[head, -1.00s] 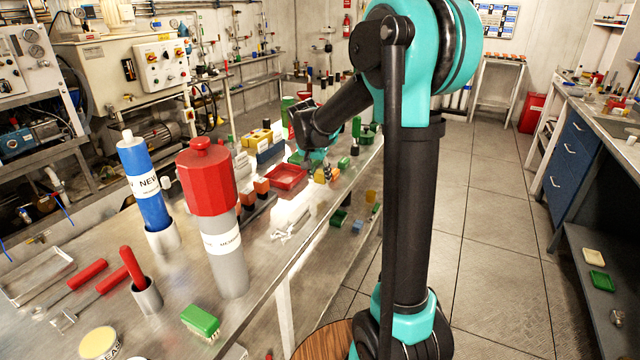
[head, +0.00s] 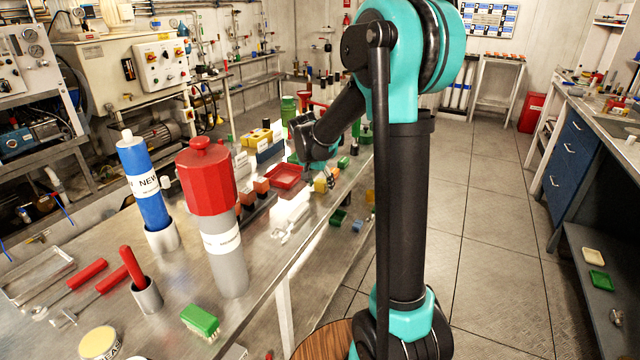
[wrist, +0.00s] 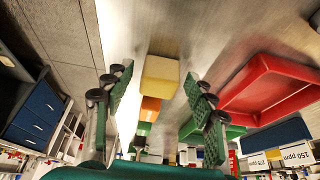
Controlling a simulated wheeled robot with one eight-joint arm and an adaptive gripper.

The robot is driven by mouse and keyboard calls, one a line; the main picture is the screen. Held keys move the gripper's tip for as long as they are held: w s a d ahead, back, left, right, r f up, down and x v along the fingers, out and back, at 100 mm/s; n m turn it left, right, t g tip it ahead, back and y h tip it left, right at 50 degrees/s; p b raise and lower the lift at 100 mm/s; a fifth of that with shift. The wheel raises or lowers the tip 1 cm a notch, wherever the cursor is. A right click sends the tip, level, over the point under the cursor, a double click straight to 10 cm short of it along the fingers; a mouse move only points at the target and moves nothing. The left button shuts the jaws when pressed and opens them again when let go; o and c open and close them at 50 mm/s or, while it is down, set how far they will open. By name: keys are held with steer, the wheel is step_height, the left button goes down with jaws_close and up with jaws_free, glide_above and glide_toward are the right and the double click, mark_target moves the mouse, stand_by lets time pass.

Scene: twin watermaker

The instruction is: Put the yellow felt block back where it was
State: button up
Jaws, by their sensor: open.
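The yellow felt block (wrist: 160,80) rests on the steel bench top, centred ahead of my gripper in the wrist view. It also shows in the head view (head: 320,186), just below the fingers. My gripper (wrist: 157,82) is open, with a green-padded finger on either side of the block's line. I cannot tell whether the block is between the pads or just beyond them; no contact shows. An orange block (wrist: 150,105) stands directly behind the yellow one. No marked place for the yellow block can be made out.
A red tray (wrist: 275,93) lies to the right of my gripper in the wrist view. A green block or tray (wrist: 205,131) is behind the right finger. In the head view, a red-topped grey cylinder (head: 222,240) stands upright on the nearer bench. The bench edge is close to the blocks.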

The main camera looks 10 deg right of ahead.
steer(key=v, duration=1.2)
steer(key=s+d+f+n+y, duration=0.1)
steer(key=s+d+f+n, duration=0.2)
steer(key=s+f, duration=0.6)
steer(key=s+d+f+n+y, duration=0.1)
steer(key=s+d+f+n, duration=0.3)
steer(key=s+f, duration=0.5)
steer(key=s, duration=0.8)
steer(key=shift+s+y, duration=0.15)
steer(key=shift+y, duration=0.25)
